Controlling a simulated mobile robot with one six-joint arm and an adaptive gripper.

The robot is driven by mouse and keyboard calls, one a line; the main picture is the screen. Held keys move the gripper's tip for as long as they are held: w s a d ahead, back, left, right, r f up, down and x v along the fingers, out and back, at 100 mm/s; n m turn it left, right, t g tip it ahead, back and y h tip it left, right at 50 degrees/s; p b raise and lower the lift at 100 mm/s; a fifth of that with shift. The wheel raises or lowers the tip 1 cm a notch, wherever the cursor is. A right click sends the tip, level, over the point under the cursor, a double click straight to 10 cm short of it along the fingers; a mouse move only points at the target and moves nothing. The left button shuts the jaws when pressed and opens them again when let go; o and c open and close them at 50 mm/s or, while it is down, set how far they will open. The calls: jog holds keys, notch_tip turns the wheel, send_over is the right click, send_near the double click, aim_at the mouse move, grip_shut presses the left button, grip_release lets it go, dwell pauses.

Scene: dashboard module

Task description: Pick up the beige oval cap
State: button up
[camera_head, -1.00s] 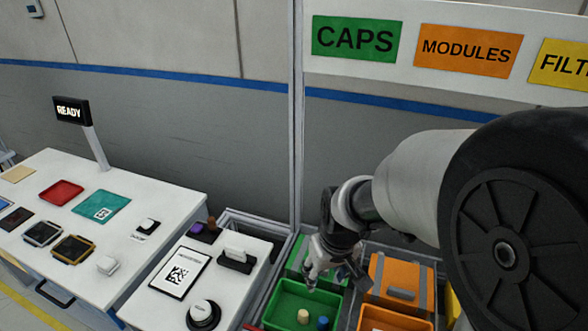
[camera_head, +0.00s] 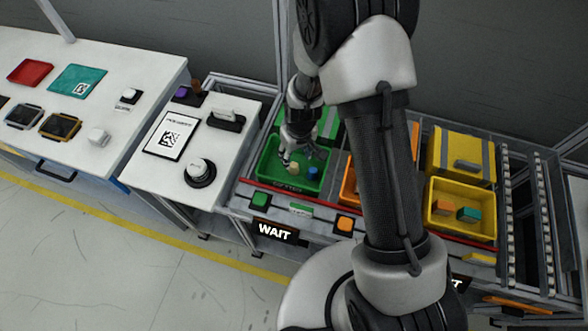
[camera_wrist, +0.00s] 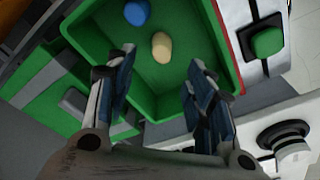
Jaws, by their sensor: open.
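The beige oval cap (camera_wrist: 161,47) stands in the green bin (camera_wrist: 205,22), and shows small in the head view (camera_head: 294,168). A blue cap (camera_wrist: 137,13) is beside it, a short gap away, and also shows in the head view (camera_head: 312,173). My gripper (camera_wrist: 162,70) is open and empty. In the wrist view its two fingers reach toward the bin, with the beige cap just beyond and between the fingertips. In the head view my gripper (camera_head: 287,158) is over the bin's left part, close to the beige cap. Contact with the cap is not visible.
A green button (camera_wrist: 268,41) is on the rail beside the bin. An orange bin (camera_head: 348,190) stands to the right, partly behind my arm. A white table with a round black-and-white device (camera_head: 200,172) is left.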

aim_at(294, 165)
notch_tip(294, 165, down, 3)
jog(key=shift+w+r, duration=0.1)
jog(key=shift+w, duration=0.05)
jog(key=f, duration=0.1)
jog(key=f+b, duration=0.1)
jog(key=f, duration=0.1)
jog(key=f+b, duration=0.1)
jog(key=f, duration=0.1)
jog(key=shift+w+a+f, duration=0.1)
jog(key=shift+w+a, duration=0.05)
jog(key=shift+a, duration=0.1)
jog(key=shift+c, duration=0.5)
jog(key=c, duration=0.9)
jog(key=shift+o, duration=0.2)
